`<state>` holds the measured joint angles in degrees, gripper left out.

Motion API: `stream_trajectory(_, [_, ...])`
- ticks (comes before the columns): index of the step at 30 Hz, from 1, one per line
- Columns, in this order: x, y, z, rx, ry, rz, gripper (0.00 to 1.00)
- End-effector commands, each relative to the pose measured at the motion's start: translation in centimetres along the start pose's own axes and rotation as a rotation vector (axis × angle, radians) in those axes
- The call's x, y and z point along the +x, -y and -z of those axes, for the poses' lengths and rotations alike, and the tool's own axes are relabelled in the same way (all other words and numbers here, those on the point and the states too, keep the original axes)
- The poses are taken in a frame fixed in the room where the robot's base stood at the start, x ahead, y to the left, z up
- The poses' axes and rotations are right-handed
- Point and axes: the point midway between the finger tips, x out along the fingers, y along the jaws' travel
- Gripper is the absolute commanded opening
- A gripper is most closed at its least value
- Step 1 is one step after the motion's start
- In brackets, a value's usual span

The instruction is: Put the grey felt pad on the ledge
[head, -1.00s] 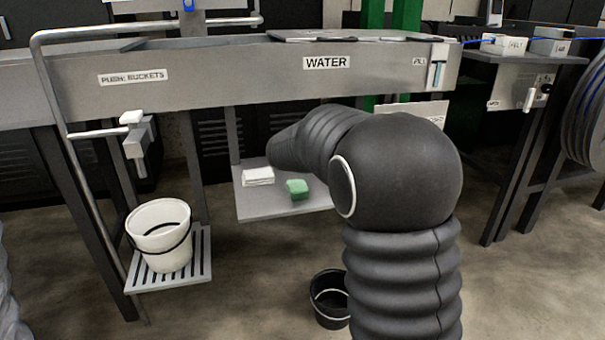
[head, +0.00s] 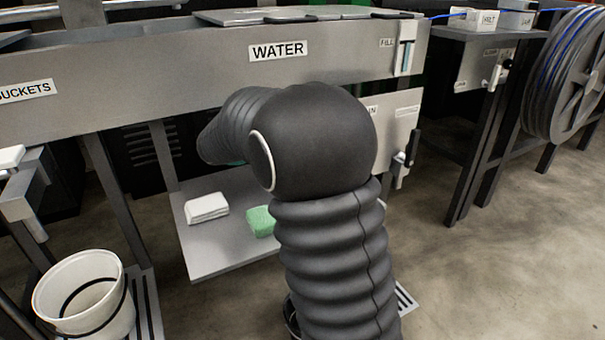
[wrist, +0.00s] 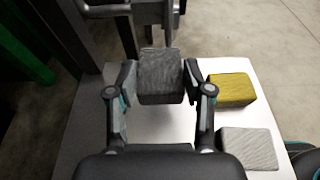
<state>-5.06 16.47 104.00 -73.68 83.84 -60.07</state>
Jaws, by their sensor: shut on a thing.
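In the wrist view my gripper (wrist: 160,76) is shut on a grey, fibrous-looking pad (wrist: 160,88), with one finger on each side of it. The held pad appears above a pale flat surface (wrist: 250,112); I cannot tell whether it touches it. A second, lighter grey pad (wrist: 248,149) and a yellow sponge-like block (wrist: 231,90) lie on that surface to the right. In the head view my arm hides the gripper and the held pad. I cannot tell for certain which surface is the ledge.
In the head view a low shelf (head: 205,255) under the WATER trough (head: 200,68) bears folded white cloths (head: 207,207) and a green sponge (head: 259,222). A white bucket (head: 115,315) stands at lower left. A cable reel (head: 565,85) is at right. Bare floor (head: 500,260) lies at lower right.

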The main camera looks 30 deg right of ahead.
Motion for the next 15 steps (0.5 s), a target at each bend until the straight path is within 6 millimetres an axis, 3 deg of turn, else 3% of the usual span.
stream_trajectory(10, [1.4,0.0,4.1,0.0,-0.001,0.002,0.33])
stream_trajectory(15, [1.8,0.1,5.1,0.002,-0.001,0.004,0.33])
